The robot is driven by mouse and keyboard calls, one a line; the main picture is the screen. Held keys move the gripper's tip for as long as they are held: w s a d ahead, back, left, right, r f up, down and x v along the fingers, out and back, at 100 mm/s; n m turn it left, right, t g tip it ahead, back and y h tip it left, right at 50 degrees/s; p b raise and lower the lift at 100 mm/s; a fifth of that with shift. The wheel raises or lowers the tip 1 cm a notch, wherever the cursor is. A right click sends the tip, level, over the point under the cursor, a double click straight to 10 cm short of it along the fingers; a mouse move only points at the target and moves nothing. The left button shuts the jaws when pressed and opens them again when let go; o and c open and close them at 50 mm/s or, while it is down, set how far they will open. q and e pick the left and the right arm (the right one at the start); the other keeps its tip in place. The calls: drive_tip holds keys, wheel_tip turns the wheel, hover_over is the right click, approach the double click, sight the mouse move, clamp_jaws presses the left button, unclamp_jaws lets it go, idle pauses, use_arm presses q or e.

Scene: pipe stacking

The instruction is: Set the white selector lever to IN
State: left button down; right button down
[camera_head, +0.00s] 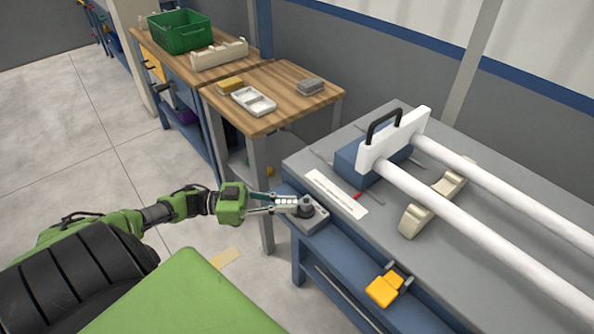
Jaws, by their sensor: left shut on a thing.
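The selector is a small grey block (315,222) with a dark round knob (306,209), fixed at the near left corner of the grey workbench (455,262). My left gripper (284,203) reaches in from the left, level with the knob. Its fingers are shut on the white selector lever, which points left from the knob towards my gripper. The fingers hide most of the lever. Markings for the lever's positions are too small to read. My right gripper is out of view.
White pipes (470,233) lie across the bench, through a white end plate (396,141) with a black handle and over a beige cradle (437,198). A yellow part (383,290) sticks out at the bench front. A wooden table (285,84) stands behind. Floor is clear at left.

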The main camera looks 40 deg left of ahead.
use_arm(q)
drive_tip(key=shift+a, duration=0.1)
drive_tip(key=c, duration=2.1)
unclamp_jaws()
drive_tip(key=v, duration=1.2)
